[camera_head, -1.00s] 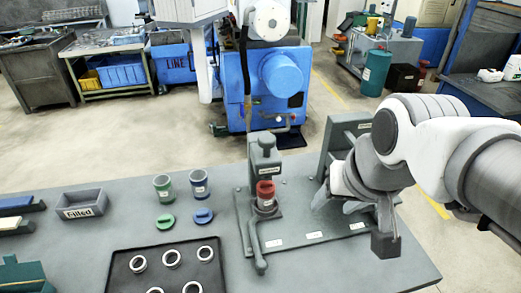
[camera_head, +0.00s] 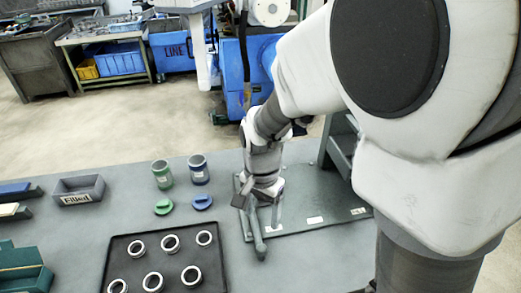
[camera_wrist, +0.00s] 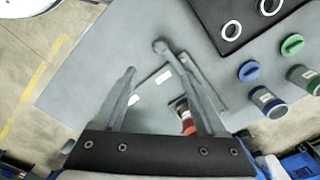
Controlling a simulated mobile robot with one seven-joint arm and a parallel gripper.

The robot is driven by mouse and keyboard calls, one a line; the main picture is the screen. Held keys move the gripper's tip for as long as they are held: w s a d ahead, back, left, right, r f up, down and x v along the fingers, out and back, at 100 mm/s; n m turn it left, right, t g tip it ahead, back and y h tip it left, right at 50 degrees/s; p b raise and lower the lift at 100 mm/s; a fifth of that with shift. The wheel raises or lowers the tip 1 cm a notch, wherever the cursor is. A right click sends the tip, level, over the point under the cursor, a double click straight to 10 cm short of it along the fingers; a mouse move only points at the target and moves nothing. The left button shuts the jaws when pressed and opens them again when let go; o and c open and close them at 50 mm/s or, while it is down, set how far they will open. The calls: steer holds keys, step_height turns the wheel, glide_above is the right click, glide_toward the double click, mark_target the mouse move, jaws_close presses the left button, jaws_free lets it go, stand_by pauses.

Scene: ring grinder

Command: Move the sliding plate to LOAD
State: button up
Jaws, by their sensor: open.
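The press fixture's base (camera_head: 330,226) is a grey plate with white labels along its front; their text is too small to read. A grey handle bar with a rounded end (camera_head: 260,250) sticks out at its left front; the sliding plate itself is largely hidden by my arm. My gripper (camera_head: 262,212) is over the left part of the fixture, behind the handle's end. In the wrist view my gripper (camera_wrist: 158,62) is open, its fingers apart, with the handle's rounded end (camera_wrist: 160,45) near the right fingertip.
A dark tray (camera_head: 120,262) with several white rings lies left of the fixture. Green (camera_head: 162,174) and blue (camera_head: 199,170) cups stand behind it, with their lids in front. A grey "Filled" box (camera_head: 78,190) is at the left. My arm covers the right side.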

mark_target(262, 246)
step_height(262, 246, down, 17)
steer(key=shift+b, duration=1.2)
jaws_close()
stand_by(0.7)
